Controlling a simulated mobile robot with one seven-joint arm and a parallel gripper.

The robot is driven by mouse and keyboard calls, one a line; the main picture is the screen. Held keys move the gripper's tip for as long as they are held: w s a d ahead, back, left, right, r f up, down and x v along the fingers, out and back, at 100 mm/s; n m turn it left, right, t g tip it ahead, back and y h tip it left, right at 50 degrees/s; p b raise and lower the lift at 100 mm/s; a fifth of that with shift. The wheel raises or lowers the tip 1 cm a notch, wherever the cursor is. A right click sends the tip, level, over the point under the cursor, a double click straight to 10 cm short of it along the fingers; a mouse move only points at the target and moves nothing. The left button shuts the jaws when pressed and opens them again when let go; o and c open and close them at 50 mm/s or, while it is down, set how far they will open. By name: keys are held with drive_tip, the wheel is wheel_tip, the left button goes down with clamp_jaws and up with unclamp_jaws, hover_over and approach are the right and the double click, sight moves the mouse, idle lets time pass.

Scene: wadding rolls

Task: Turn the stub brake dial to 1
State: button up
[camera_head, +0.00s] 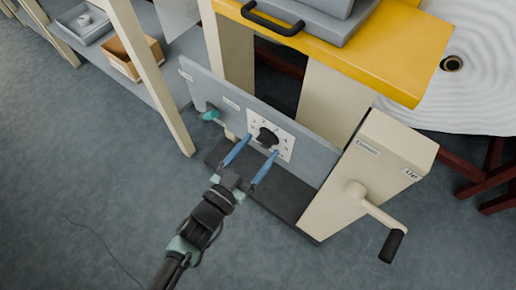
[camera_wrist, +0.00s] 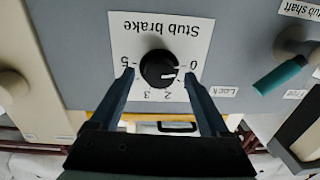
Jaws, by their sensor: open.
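The stub brake dial (camera_head: 267,138) is a round black knob on a white plate (camera_head: 285,146) fixed to a grey panel. In the wrist view the dial (camera_wrist: 159,69) appears upside down under the words "Stub brake", with a scale around it. Its white mark points right and slightly down, near the 0 side; the exact reading is unclear. My gripper (camera_head: 262,143) is open, with its blue fingers reaching toward the plate. In the wrist view the gripper's fingertips (camera_wrist: 158,74) stand on either side of the dial, apart from it, and nothing is held.
A teal-handled lever (camera_head: 210,115) labelled "Stub shaft" in the wrist view (camera_wrist: 283,76) sits left of the dial. A crank (camera_head: 375,210) juts from the cream box at right. A yellow top (camera_head: 350,45) overhangs above. Open floor (camera_head: 90,190) lies at left.

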drive_tip(key=shift+w+d, duration=0.15)
drive_tip(key=shift+w, duration=0.05)
clamp_jaws()
idle(0.4)
drive_tip(key=shift+m, duration=0.3)
drive_tip(key=shift+f+m+b, duration=0.1)
drive_tip(key=shift+m+b, duration=0.65)
drive_tip(key=shift+m, duration=0.25)
drive_tip(key=shift+m+b, duration=0.95)
drive_tip(key=shift+m, duration=1.65)
